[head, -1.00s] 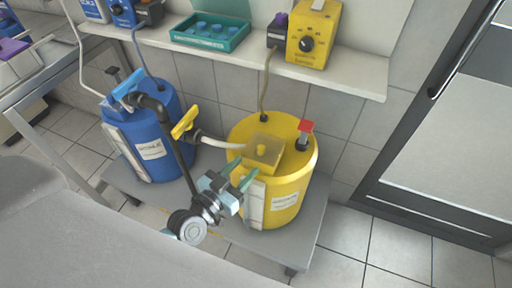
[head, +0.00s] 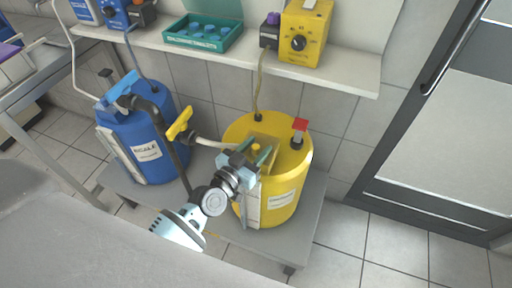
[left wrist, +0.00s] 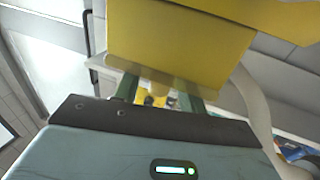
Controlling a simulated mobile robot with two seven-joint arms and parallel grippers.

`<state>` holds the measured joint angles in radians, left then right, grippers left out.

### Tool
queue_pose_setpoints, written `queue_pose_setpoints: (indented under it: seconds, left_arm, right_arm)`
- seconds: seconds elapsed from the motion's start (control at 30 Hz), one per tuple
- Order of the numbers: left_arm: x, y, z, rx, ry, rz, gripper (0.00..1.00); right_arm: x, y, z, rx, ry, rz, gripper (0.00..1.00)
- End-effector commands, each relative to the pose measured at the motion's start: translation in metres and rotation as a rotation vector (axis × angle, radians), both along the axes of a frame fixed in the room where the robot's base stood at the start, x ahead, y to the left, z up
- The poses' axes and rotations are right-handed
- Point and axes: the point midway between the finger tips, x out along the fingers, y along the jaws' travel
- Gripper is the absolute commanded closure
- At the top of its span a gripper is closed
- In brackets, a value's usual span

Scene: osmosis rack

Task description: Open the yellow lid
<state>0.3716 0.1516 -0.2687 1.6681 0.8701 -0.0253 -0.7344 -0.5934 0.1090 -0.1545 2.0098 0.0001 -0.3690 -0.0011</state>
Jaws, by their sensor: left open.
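The yellow lid (head: 263,138) is a squarish, partly see-through cover with a small knob (head: 255,147), on top of the yellow drum (head: 286,187). My left gripper (head: 253,152) is open over the lid, its green fingers on either side of the knob. In the left wrist view the knob (left wrist: 160,85) shows between the two fingers, below a large yellow surface (left wrist: 180,42). I cannot tell whether the fingers touch the knob. My gripper hides part of the lid. My right gripper is not in view.
A red-topped fitting (head: 299,130) stands on the drum right of the lid. A hose and yellow-handled valve (head: 180,123) lie to the left, beside the blue drum (head: 146,150). A shelf (head: 345,76) with a yellow pump (head: 305,35) is behind.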

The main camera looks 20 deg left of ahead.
Motion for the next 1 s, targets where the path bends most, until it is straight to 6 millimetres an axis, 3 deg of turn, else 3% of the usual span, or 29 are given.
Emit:
queue_pose_setpoints:
  seconds: [0.23,0.53,1.0]
  left_arm:
    - [0.001,0.0,0.0,0.0,0.0,0.0,0.6]
    - [0.0,0.0,0.0,0.0,0.0,0.0,0.99]
    - [0.011,0.0,0.004,0.0,0.02,0.002,1.0]
  right_arm:
    - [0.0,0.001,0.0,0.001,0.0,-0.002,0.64]
    - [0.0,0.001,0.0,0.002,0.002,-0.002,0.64]
    - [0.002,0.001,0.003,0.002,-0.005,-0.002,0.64]
